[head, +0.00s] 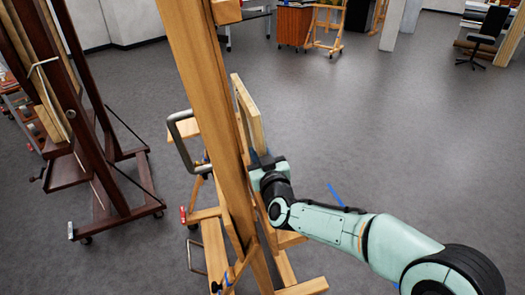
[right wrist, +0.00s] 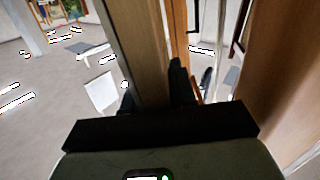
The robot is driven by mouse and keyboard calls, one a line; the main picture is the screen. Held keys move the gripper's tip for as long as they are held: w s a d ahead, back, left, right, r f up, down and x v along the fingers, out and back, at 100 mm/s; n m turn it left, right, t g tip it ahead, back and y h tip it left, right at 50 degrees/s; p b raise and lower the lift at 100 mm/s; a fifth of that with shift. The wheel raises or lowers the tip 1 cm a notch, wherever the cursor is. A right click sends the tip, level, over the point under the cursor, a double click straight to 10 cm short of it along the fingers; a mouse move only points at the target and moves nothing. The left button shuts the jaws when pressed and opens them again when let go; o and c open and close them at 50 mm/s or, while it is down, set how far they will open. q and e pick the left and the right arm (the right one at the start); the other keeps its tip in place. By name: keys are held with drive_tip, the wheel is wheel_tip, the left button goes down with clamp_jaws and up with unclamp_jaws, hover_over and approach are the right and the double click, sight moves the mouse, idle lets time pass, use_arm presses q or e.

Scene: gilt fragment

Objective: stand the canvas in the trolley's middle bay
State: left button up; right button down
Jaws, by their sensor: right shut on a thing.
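The canvas (head: 249,112) is seen nearly edge-on in the head view, with pale wooden bars, upright just right of a tall wooden easel post. My right gripper (head: 264,161) is shut on its lower edge. In the right wrist view, the canvas edge (right wrist: 147,50) runs up between the two dark fingers of the right gripper (right wrist: 155,95). I cannot make out the trolley or its middle bay for certain. A grey metal handle (head: 178,143) shows left of the post, but what it belongs to is largely hidden. My left gripper is not in view.
The wooden easel post (head: 199,93) stands close by the canvas and blocks part of the view. A dark wooden easel (head: 88,120) on casters is at the left. A black chair (head: 487,37) is far right. The grey floor (head: 380,125) on the right is clear.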

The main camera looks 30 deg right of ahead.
drive_tip(key=shift+f, duration=0.1)
idle(0.3)
drive_tip(key=c, duration=0.8)
unclamp_jaws()
drive_tip(key=shift+c, duration=0.2)
drive_tip(key=shift+f, duration=0.15)
drive_tip(key=b+v, duration=0.1)
drive_tip(key=v, duration=1.2)
drive_tip(key=shift+s+a, duration=0.15)
